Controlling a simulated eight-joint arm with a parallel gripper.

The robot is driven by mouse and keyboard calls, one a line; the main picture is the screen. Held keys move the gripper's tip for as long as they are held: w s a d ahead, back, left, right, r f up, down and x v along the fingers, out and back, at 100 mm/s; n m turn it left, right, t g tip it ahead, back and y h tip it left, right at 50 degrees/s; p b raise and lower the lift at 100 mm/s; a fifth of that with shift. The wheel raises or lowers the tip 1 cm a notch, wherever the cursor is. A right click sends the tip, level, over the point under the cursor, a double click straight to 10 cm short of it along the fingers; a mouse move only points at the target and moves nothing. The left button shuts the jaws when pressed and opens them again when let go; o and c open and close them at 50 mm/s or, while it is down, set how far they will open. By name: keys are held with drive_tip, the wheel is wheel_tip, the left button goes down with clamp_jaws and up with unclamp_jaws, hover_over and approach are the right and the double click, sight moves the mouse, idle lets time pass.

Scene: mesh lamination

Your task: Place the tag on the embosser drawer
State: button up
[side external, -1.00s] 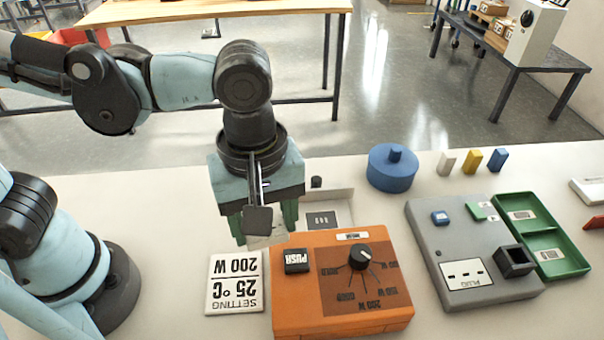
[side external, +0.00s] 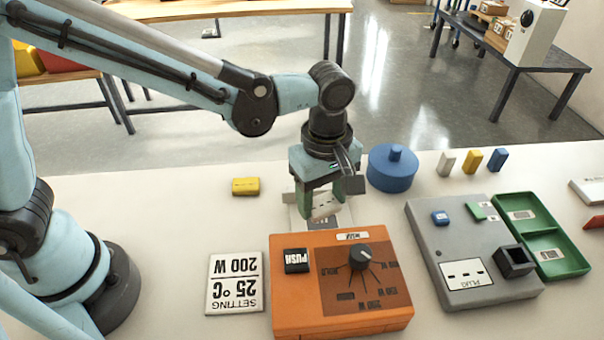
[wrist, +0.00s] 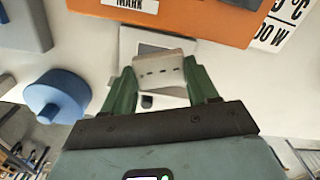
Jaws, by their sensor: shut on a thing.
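The tag (side external: 325,205) is a small pale plate with a row of dark marks. My gripper (side external: 325,208) is shut on it, with its green fingers at the plate's two sides. In the wrist view the tag (wrist: 160,70) sits between the fingertips. The embosser (side external: 340,285) is an orange box with a black PUSH button and a dial. Its pale drawer (wrist: 129,42) sticks out at the back, with a grey patch on it. The tag appears over the drawer and hides part of it. I cannot tell whether they touch.
A white settings card (side external: 235,283) lies left of the embosser. A grey plug box (side external: 465,255) and a green tray (side external: 560,255) stand to the right. A blue round knobbed piece (side external: 392,170) is behind my gripper's right side. A yellow block (side external: 245,187) lies at the left on clear table.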

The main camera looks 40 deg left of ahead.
sight(323, 209)
drive_tip(key=shift+w+a+f, duration=0.45)
drive_tip(key=shift+w+f, duration=0.1)
drive_tip(key=shift+w, duration=0.2)
drive_tip(key=shift+f, duration=2)
drive_tip(key=shift+f, duration=0.1)
drive_tip(key=o, duration=1)
drive_tip(key=shift+o, duration=0.2)
